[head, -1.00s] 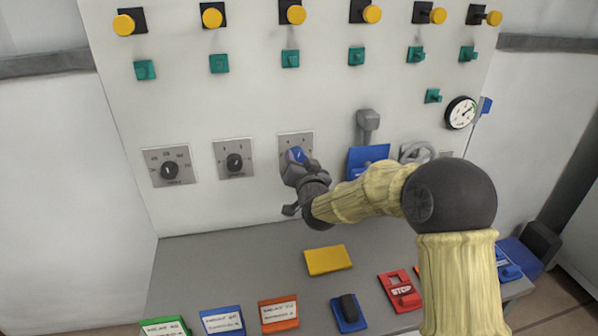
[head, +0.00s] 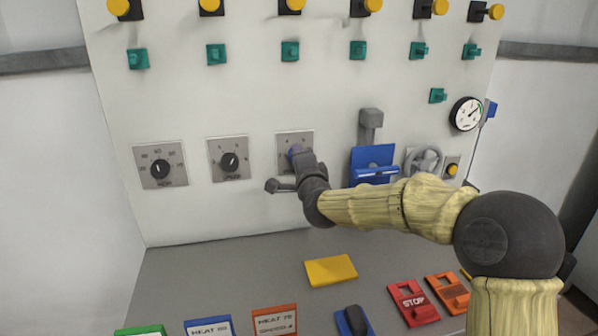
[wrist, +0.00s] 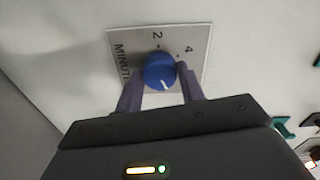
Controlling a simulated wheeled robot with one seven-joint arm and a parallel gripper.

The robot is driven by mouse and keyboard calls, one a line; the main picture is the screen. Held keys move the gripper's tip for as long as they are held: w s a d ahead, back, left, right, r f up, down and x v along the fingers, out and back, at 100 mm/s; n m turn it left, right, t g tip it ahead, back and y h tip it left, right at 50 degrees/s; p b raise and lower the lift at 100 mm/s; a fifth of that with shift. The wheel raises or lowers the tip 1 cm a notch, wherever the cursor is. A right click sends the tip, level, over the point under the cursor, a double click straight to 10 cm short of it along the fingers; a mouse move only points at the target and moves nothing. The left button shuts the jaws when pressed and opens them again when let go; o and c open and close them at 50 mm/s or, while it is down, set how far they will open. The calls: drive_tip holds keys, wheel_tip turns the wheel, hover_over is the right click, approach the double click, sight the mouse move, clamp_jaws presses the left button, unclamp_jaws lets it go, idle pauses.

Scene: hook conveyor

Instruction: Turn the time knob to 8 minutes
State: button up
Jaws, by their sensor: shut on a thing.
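The time knob (wrist: 160,72) is blue and round with a white pointer line. It sits on a grey plate (wrist: 190,45) marked MINUTE, with 2 and 4 legible in the wrist view. The pointer faces toward the gripper side, away from the 2 and 4; the number there is hidden. My gripper (wrist: 160,83) has one finger on each side of the knob and is shut on it. In the head view my gripper (head: 298,157) covers most of the knob, and the upper part of its plate (head: 294,136) shows.
Two plates with black knobs (head: 159,169) (head: 229,162) are to the left. A blue panel (head: 372,162) under a grey lever, a handwheel (head: 424,160) and a gauge (head: 466,113) are to the right.

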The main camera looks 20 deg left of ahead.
drive_tip(key=m+b, duration=0.4)
drive_tip(key=shift+f+m, duration=0.15)
drive_tip(key=shift+m, duration=0.25)
drive_tip(key=o, duration=1)
drive_tip(key=shift+c, duration=0.2)
drive_tip(key=v, duration=1.7)
drive_tip(key=shift+s, duration=0.25)
